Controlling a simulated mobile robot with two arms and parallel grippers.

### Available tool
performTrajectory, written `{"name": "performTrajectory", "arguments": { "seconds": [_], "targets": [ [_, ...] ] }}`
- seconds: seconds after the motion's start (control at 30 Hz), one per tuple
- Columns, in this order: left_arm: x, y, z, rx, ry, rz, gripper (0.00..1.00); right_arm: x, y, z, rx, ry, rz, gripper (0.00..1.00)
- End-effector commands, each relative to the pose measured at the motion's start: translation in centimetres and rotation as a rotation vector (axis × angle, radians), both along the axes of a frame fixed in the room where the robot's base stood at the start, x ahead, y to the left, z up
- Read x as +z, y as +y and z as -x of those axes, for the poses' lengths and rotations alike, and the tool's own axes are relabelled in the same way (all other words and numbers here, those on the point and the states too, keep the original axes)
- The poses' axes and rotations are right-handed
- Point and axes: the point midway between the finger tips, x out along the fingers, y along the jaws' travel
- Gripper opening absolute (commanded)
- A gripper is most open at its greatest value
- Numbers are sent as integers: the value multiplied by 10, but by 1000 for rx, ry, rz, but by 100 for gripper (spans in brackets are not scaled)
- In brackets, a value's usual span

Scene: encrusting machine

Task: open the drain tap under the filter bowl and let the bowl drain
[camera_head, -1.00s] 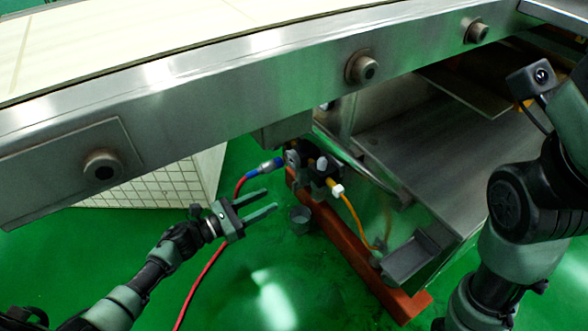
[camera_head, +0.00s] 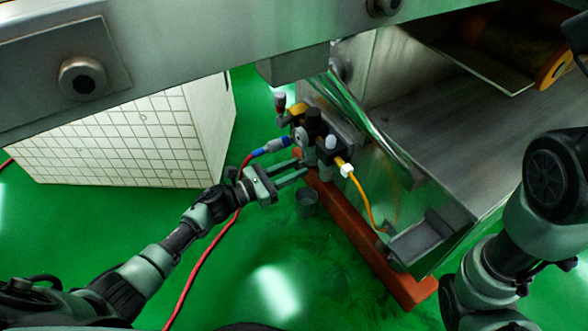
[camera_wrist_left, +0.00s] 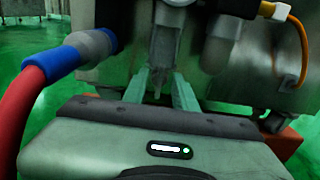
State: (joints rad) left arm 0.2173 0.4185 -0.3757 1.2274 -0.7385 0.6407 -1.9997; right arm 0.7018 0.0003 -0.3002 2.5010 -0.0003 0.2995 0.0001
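The air-filter unit (camera_head: 316,130), dark with a small gauge, hangs on the machine's side. In the left wrist view the filter bowl (camera_wrist_left: 170,40) is a grey, translucent shape with a narrow lower end, the drain tap (camera_wrist_left: 158,78). A second rounded bowl (camera_wrist_left: 220,45) hangs right of it. My left gripper (camera_head: 303,169) is open, its fingers reaching under the unit. In the left wrist view its fingertips (camera_wrist_left: 160,82) are apart, one on each side of the tap's lower end; I cannot tell if they touch it. My right arm shows at the right, its gripper out of view.
A red hose (camera_head: 205,258) with a blue connector (camera_head: 269,147) runs into the unit's left side. An orange tube (camera_head: 365,204) leaves on the right. A small grey bucket (camera_head: 307,202) stands on the green floor below. A red-brown beam (camera_head: 370,255) lies beside it.

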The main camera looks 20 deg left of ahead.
Motion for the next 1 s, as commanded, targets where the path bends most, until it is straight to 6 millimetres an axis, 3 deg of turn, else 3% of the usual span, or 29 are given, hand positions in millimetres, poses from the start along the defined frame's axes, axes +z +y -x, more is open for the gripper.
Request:
{"name": "performTrajectory", "arguments": {
  "seconds": [0.03, 0.07, 0.1, 0.5, 0.8, 0.83, 0.87, 0.9, 1.0],
  "targets": [
    [0, 0, 0, 0, 0, 0, 10, 0, 0, 0, 0, 0, 0, 84],
    [0, 0, 0, 0, 0, 0, 2, 0, 0, 0, 0, 0, 0, 84],
    [0, 0, 0, 0, 0, 0, 0, 0, 0, 0, 0, 0, 0, 84],
    [0, 1, -1, 0, 171, 171, 0, 4, 0, 0, 1, -1, -1, 84],
    [0, 1, -1, 1, 185, 187, 0, 1, 0, -6, 1, 17, -1, 84],
    [0, 1, -1, 0, 185, 187, 28, 1, 0, -6, 1, 18, -1, 84],
    [0, 1, -1, 1, 185, 187, 37, 1, 0, -6, 1, 18, 0, 84],
    [0, 1, -1, 0, 185, 187, 41, 1, 0, -6, 0, 19, -1, 84],
    [0, 1, -1, 0, 185, 186, 41, 1, 0, -6, 0, 19, -1, 84]
  ]
}}
